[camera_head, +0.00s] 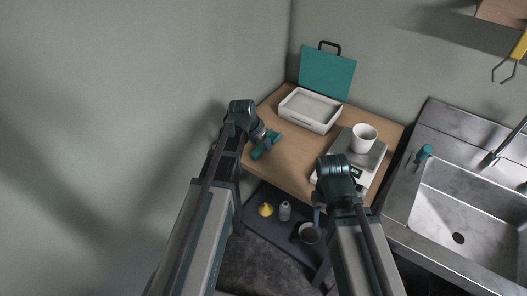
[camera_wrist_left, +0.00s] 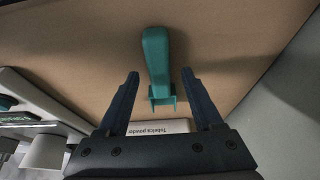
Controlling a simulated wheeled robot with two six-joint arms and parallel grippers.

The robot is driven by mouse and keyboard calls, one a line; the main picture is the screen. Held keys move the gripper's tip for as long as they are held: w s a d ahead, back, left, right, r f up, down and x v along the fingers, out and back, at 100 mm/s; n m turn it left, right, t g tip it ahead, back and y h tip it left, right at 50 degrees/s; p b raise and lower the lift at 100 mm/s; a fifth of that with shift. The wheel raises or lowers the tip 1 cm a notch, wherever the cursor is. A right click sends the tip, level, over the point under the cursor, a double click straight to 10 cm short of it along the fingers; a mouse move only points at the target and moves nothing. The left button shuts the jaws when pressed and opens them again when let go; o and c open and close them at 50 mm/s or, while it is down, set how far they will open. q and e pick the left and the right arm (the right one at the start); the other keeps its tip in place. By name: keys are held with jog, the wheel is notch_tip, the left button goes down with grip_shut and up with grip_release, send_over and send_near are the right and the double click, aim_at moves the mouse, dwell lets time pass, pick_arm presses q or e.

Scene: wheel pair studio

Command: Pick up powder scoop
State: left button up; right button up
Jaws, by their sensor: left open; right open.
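The teal powder scoop (camera_head: 262,151) lies on the wooden table at its left side. In the left wrist view the scoop (camera_wrist_left: 157,60) lies ahead of the fingers, its broader end toward me, roughly in line with the gap between them. My left gripper (camera_head: 268,137) is beside it, and in the left wrist view the gripper (camera_wrist_left: 160,78) is open with nothing between its fingers. My right gripper (camera_head: 318,212) is open near the table's front edge, small and partly hidden by its own arm.
A white cup (camera_head: 364,138) stands on a scale (camera_head: 373,166) at the right. A white label reading powder (camera_wrist_left: 158,127) shows below the scoop. A sink (camera_head: 465,210) is at right.

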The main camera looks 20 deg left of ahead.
pick_arm(q)
jog(key=shift+f, duration=0.3)
dwell(0.5)
grip_shut()
dwell(0.4)
